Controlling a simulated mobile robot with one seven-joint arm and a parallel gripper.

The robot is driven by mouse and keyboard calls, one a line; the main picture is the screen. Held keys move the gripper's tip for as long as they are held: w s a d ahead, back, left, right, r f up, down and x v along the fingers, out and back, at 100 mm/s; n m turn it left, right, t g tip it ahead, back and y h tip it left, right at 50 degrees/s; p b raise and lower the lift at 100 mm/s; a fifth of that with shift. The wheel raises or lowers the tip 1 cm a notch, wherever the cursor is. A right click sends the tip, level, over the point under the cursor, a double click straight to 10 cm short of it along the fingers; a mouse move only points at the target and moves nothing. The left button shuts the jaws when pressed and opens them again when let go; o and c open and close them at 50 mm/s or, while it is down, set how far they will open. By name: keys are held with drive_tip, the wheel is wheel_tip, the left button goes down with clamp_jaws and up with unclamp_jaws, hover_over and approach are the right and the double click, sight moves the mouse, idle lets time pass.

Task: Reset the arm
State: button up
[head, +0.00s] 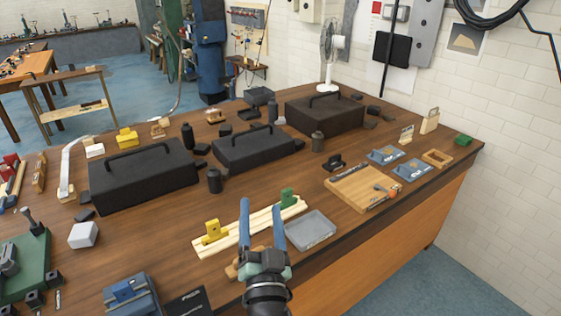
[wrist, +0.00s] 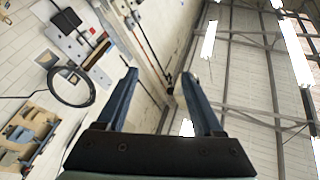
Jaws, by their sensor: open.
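My gripper (head: 262,224) is in the head view, above the front part of the wooden workbench (head: 345,240). Its two blue fingers are spread apart with nothing between them. In the wrist view my gripper (wrist: 168,95) also shows open and empty, and the camera faces the wall and ceiling in a tilted view. In the head picture the fingers overlap a pale wooden rail (head: 240,233) that carries a yellow block (head: 214,232) and a green block (head: 288,198). I cannot tell how high the gripper is above them.
A grey tray (head: 310,231) lies right of my gripper. Black toolboxes (head: 145,180) stand across the bench behind it, with a wooden board (head: 360,190) to the right. A white block (head: 83,235) and green fixture (head: 30,262) are at left. A fan (head: 331,60) stands at the back.

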drive_tip(key=s+d+r+t+h+b, duration=0.1)
drive_tip(key=s+d+r+t+h, duration=0.15)
drive_tip(key=r, duration=1.05)
drive_tip(key=s+d+r+t+h, duration=0.1)
drive_tip(key=s+d+r, duration=0.15)
drive_tip(key=r, duration=1.05)
drive_tip(key=s+a+r+n+t+y, duration=0.1)
drive_tip(key=s+r+n+t, duration=0.2)
drive_tip(key=s+r, duration=1.1)
drive_tip(key=shift+s+a+n+b, duration=0.2)
drive_tip(key=shift+n+b, duration=0.25)
drive_tip(key=shift+n, duration=0.25)
drive_tip(key=shift+r, duration=0.1)
